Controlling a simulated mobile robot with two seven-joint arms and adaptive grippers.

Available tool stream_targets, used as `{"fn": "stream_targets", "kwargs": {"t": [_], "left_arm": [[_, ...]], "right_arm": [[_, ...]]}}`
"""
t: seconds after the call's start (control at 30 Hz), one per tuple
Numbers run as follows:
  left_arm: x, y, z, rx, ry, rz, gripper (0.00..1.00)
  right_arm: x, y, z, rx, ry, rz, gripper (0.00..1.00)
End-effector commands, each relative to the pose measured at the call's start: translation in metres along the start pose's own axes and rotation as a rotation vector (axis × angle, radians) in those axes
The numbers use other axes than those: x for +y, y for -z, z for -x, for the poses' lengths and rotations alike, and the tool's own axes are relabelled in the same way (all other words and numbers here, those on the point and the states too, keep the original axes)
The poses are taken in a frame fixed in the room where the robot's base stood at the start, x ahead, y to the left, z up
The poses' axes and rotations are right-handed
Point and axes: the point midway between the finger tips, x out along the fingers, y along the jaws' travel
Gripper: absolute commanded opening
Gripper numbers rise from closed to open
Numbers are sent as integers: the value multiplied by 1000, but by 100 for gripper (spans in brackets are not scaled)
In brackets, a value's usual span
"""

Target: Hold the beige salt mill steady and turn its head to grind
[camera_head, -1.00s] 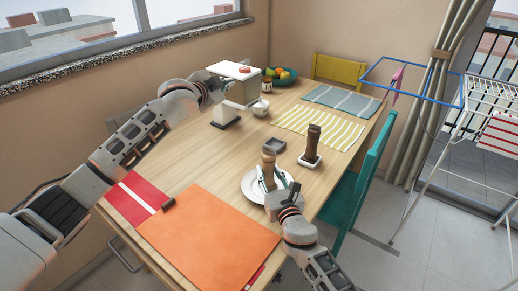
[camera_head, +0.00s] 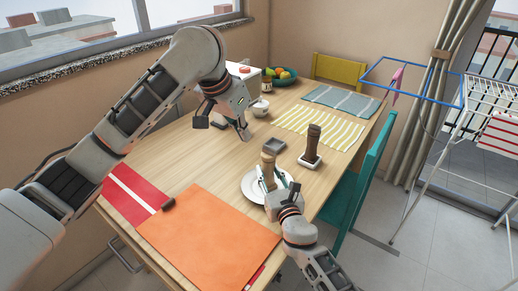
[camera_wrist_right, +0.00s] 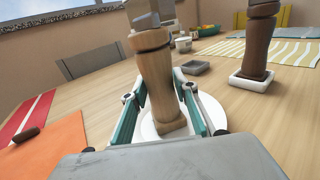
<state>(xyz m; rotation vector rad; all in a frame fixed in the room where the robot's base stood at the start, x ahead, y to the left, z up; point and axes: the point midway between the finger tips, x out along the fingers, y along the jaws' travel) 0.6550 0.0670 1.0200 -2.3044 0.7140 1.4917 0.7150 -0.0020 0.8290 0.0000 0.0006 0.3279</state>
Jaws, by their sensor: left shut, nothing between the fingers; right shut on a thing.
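The beige salt mill (camera_head: 267,170) stands upright over a white plate (camera_head: 250,193) near the table's right edge. My right gripper (camera_head: 270,187) is shut around its lower body.
A darker mill (camera_head: 312,145) stands on a white holder to the right. A small grey dish (camera_head: 274,145) lies behind the beige mill. An orange mat (camera_head: 210,240) covers the front, and a striped mat (camera_head: 320,126) lies farther back. A teal chair (camera_head: 360,180) flanks the right edge.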

Motion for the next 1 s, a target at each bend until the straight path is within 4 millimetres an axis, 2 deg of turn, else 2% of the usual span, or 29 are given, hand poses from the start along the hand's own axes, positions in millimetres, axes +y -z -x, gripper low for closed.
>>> {"fn": "stream_targets", "kwargs": {"t": [0.17,0.33,0.47,0.83,1.0], "left_arm": [[5,-10,9,-40,13,-1,0],[6,-12,1,-49,14,2,0],[7,-14,-18,-52,11,3,0],[5,-17,-91,-51,13,4,0],[4,4,-98,-48,16,2,0]], "right_arm": [[0,0,0,0,0,0,1],[0,0,0,-1,0,0,1],[0,0,0,-1,0,0,1],[0,0,0,-1,0,0,1],[0,0,0,-1,0,0,1]]}}
